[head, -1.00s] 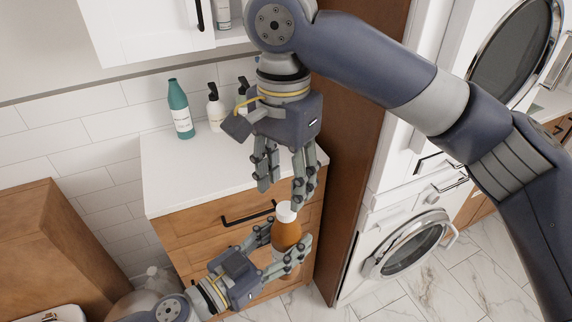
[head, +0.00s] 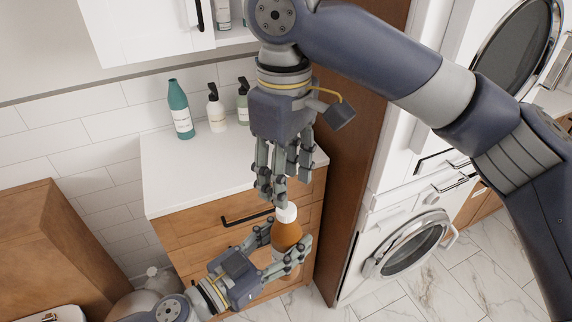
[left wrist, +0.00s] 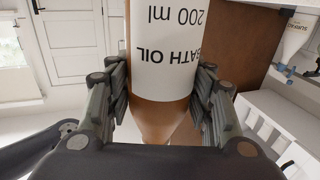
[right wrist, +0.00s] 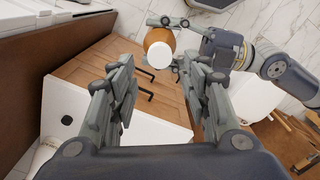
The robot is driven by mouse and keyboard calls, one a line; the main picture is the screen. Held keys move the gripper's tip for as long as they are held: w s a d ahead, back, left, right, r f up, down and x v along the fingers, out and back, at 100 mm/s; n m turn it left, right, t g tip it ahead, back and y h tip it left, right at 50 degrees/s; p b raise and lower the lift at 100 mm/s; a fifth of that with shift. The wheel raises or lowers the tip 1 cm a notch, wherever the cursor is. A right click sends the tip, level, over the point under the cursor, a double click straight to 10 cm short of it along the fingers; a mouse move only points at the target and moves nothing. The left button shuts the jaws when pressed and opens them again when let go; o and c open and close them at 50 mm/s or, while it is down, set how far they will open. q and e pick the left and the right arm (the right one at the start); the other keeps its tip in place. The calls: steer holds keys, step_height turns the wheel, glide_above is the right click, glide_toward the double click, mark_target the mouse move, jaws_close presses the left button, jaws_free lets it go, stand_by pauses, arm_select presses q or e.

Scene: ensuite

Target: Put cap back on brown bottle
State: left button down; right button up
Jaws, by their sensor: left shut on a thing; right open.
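The brown bottle (head: 286,236) is held upright by my left gripper (head: 282,252), in front of the wooden drawers. Its "BATH OIL" label (left wrist: 168,50) fills the middle of the left wrist view, with my left fingers on both sides. A white cap (head: 286,212) sits at the top of the bottle; in the right wrist view the white top (right wrist: 160,55) shows beyond my fingers. Whether it is fully seated cannot be told. My right gripper (head: 276,200) points down just above the cap. Its fingers are apart with nothing between them in the right wrist view (right wrist: 158,92).
A white countertop (head: 190,170) over wooden drawers (head: 205,225) lies just behind. A teal bottle (head: 180,110) and two pump bottles (head: 216,108) stand at its back. A tall brown panel (head: 350,130) and a washing machine (head: 410,245) are on the right.

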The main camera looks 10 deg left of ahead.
steer(key=n, duration=0.3)
steer(key=shift+r, duration=0.1)
steer(key=n, duration=0.4)
steer(key=shift+r+n, duration=0.15)
steer(key=shift+n, duration=0.25)
steer(key=n, duration=0.4)
steer(key=shift+r+n, duration=0.1)
steer(key=shift+n, duration=0.2)
steer(key=n, duration=0.3)
steer(key=shift+r, duration=0.1)
steer(key=n, duration=0.3)
steer(key=shift+r, duration=0.1)
steer(key=n, duration=0.5)
steer(key=shift+r, duration=0.1)
steer(key=n, duration=0.6)
steer(key=shift+r+n, duration=0.2)
steer(key=shift+n, duration=0.1)
